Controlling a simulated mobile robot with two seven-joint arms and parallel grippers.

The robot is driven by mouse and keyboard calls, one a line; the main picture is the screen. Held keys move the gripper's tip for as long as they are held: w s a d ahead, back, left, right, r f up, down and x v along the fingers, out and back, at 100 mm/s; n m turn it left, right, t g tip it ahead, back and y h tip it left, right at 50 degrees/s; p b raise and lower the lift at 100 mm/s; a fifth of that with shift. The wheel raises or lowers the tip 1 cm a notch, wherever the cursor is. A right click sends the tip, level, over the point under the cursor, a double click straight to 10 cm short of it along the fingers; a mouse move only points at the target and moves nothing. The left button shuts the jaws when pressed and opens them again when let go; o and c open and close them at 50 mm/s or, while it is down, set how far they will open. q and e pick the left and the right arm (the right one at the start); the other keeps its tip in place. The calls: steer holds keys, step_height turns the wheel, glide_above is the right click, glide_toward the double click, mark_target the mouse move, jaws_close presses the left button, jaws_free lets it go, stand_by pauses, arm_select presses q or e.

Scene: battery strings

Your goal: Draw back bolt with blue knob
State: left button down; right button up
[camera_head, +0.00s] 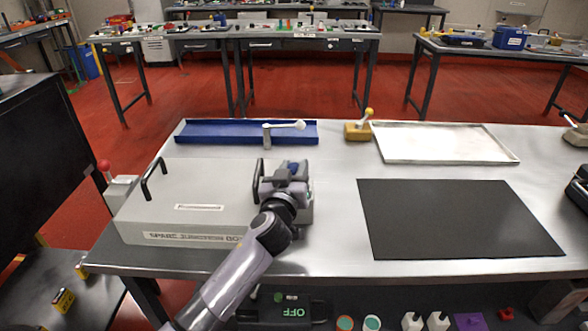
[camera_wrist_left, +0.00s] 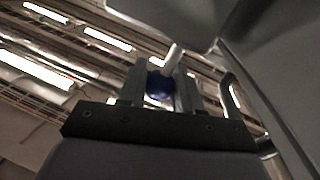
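The blue knob (camera_head: 293,167) is at the right end of a grey box labelled as a junction box (camera_head: 190,205). My left gripper (camera_head: 290,174) is at this end, over the knob. In the left wrist view the blue knob (camera_wrist_left: 160,87) sits between the two fingers of my left gripper (camera_wrist_left: 161,90), which close on it from both sides with no clear gap. A pale rod (camera_wrist_left: 173,58) runs from the knob. The bolt's body is mostly hidden behind my gripper. My right gripper is in neither view.
The box has two dark handles (camera_head: 153,180). A yellow-knobbed block (camera_head: 358,130), silver tray (camera_head: 440,158) and black mat (camera_head: 455,220) are to the right. A red-knobbed block (camera_head: 122,188) is left.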

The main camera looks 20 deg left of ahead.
arm_select(q)
steer(key=d+b, duration=0.1)
steer(key=w+d+b, duration=0.1)
steer(key=d+b, duration=0.1)
steer(key=shift+f, duration=0.15)
steer(key=shift+d, duration=0.5)
steer(key=shift+r, duration=0.2)
steer(key=c, duration=0.8)
jaws_free()
steer(key=shift+w+d, duration=0.1)
steer(key=shift+f, duration=0.1)
